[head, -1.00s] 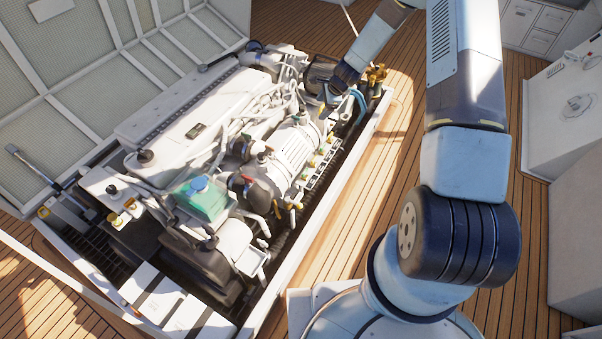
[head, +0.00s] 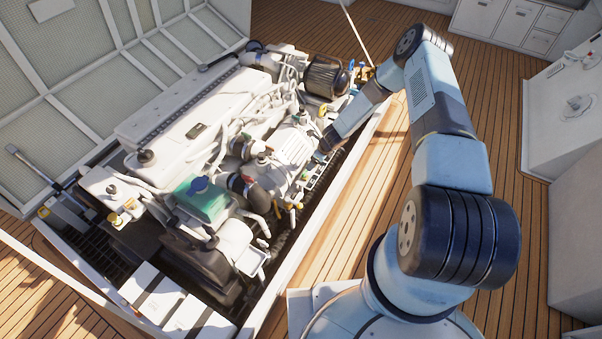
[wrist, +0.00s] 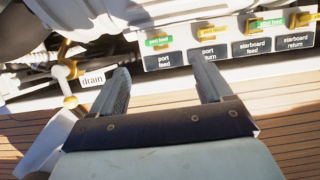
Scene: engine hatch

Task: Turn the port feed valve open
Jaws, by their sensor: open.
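The port feed valve (wrist: 158,43) shows a green tag on its handle in the wrist view, above a dark "port feed" plate (wrist: 163,61). My gripper (wrist: 163,72) is open and empty. Its two fingers point at the valve row, and the port feed plate shows between the fingertips. The port feed handle lies just beyond them; I see no contact. In the head view my gripper (head: 322,152) is at the engine's right side by the valve row, and the port feed valve cannot be made out there.
To the right are the port return valve (wrist: 211,30), with a yellow tag, and the starboard feed (wrist: 270,21) and starboard return valves (wrist: 305,18). A brass drain valve (wrist: 66,71) is close left of the left finger. The hatch edge (head: 300,217) borders open deck.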

